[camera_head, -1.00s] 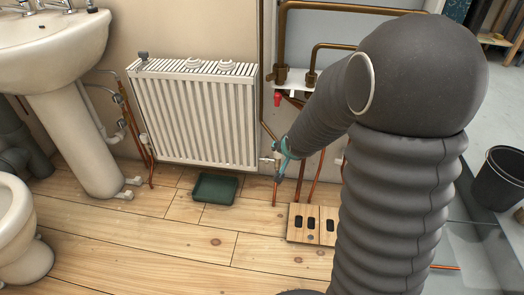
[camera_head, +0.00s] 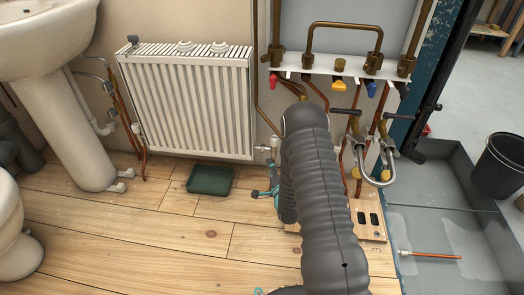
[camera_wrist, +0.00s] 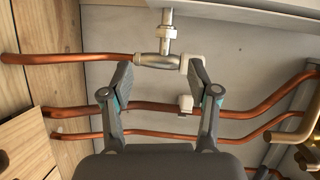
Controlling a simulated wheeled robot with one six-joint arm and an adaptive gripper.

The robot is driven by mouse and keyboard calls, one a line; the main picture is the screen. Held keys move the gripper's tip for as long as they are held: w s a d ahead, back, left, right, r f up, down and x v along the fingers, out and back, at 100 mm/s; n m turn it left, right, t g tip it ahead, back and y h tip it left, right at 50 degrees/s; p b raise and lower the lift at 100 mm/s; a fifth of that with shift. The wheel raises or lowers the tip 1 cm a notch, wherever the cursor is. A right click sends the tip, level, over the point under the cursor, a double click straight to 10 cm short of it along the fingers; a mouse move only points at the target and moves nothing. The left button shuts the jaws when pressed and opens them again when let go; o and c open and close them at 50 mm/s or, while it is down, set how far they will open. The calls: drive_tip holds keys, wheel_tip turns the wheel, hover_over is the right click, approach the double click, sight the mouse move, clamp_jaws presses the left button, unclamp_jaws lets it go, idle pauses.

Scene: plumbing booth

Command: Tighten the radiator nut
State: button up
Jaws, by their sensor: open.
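The white radiator (camera_head: 190,105) hangs on the wall in the head view. Its valve (camera_head: 266,150) sits at the lower right corner, with a copper pipe below. In the wrist view the silver valve body (camera_wrist: 155,60) lies just beyond my fingertips, and the radiator nut (camera_wrist: 169,34) is above it on the stub. A white cap (camera_wrist: 193,63) is on the valve's right end. My gripper (camera_wrist: 160,76) is open and empty, its fingers spread to either side below the valve. In the head view my gripper (camera_head: 265,193) is partly hidden by my arm, below the valve.
Copper pipes (camera_wrist: 160,107) run behind my fingers in the wrist view. A green tray (camera_head: 210,179) lies on the wooden floor. A wooden block with dark slots (camera_head: 368,220) and a pipe manifold (camera_head: 340,68) are at the right.

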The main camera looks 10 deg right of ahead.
sight(262, 146)
drive_tip(key=shift+m+t, duration=0.6)
drive_tip(key=w, duration=0.4)
drive_tip(key=w+b, duration=0.1)
drive_tip(key=w, duration=0.3)
drive_tip(key=w+a, duration=0.1)
drive_tip(key=w, duration=0.4)
drive_tip(key=shift+w+a+f, duration=0.1)
clamp_jaws()
